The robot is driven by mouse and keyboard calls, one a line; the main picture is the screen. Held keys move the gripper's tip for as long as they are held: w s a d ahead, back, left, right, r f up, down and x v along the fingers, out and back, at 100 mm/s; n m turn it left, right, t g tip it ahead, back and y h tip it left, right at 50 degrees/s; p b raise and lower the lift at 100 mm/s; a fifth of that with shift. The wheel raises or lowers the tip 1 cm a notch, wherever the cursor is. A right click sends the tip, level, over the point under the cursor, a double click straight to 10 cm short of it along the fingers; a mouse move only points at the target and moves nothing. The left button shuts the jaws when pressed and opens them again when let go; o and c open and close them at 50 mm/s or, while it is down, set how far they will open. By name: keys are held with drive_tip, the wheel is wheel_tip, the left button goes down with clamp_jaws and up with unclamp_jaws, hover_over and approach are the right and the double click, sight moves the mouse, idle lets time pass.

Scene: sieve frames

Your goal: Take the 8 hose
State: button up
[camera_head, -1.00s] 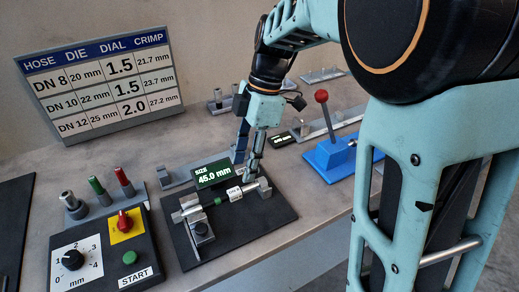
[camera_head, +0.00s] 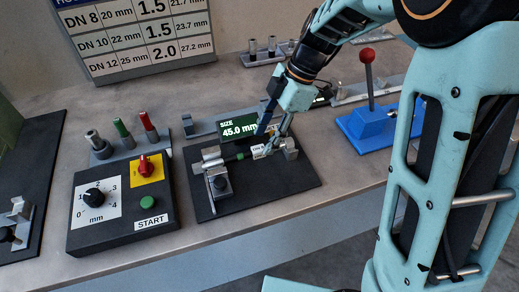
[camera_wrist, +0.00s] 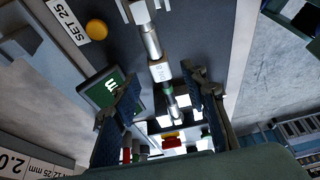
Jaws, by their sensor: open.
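A hose with metal ends, a green band and a white label (camera_head: 258,152) lies across a measuring fixture on a black plate (camera_head: 229,205). The fixture's green display (camera_head: 239,128) reads SIZE 45.0 mm. My gripper (camera_head: 271,140) is open over the hose, near the label. In the wrist view the hose (camera_wrist: 150,44) runs between the two spread fingers of my gripper (camera_wrist: 163,110), with a gap on both sides. In the head view my fingers hide part of its right side.
A control box (camera_head: 123,203) with dial, red knob and green START button stands left of the plate. A rack (camera_head: 128,146) of coloured pins is behind it. A blue base with a red-knobbed lever (camera_head: 368,122) stands at right. A size chart (camera_head: 144,38) stands at the back.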

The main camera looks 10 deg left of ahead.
sight(260, 148)
drive_tip(key=x, duration=0.3)
drive_tip(key=shift+s+a+f, duration=0.1)
drive_tip(key=shift+f, duration=0.2)
clamp_jaws()
